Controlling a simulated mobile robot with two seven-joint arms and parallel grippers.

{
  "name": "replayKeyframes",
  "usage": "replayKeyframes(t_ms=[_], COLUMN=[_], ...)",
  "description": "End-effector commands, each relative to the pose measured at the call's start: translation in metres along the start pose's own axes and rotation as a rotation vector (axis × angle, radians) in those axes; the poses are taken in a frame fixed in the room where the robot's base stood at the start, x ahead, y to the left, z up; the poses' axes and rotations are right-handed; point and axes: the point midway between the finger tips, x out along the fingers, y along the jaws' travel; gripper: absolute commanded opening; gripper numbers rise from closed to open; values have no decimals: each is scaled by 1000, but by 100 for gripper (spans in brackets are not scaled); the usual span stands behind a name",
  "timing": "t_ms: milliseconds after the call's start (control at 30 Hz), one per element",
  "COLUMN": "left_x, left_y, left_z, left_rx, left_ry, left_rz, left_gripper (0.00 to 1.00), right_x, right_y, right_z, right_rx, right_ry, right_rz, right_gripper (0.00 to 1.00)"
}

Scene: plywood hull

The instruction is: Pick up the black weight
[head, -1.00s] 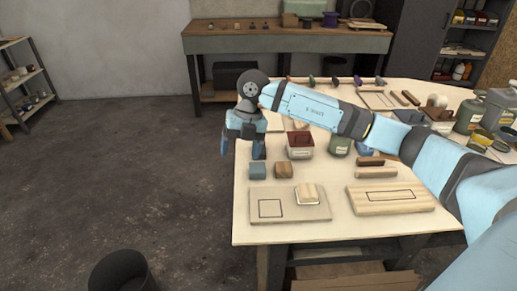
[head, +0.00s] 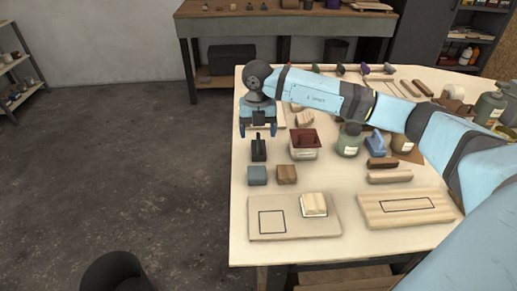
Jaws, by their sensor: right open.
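The black weight (head: 258,150), a small dark block with an upright handle, stands on the pale tabletop near its left edge. My right gripper (head: 258,131) points down, open and empty, with its two blue fingers apart. In the picture it is just above and behind the weight's handle. I cannot tell its exact height or whether it touches the weight. My left gripper is out of view.
A grey-blue block (head: 257,175) and a brown block (head: 287,174) sit in front of the weight. A board with a square outline (head: 293,217) lies nearer. My right arm spans the table's right side.

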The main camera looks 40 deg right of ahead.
Motion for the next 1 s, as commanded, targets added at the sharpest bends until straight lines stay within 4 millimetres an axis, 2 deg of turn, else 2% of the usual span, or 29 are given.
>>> replayKeyframes(t_ms=[233, 500, 767, 1000], left_x=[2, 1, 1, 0], left_y=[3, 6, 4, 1], left_z=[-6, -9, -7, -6], left_rx=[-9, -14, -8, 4], left_ry=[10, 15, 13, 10], left_rz=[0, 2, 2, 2], left_gripper=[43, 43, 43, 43], right_x=[14, 53, 58, 58], right_y=[-1, -2, -2, -2], right_z=[-1, -2, -2, -2], right_rx=[-1, -1, -1, -1], right_ry=[2, 2, -1, -1], right_rz=[0, 0, 2, 2], right_gripper=[77, 77, 77, 21])
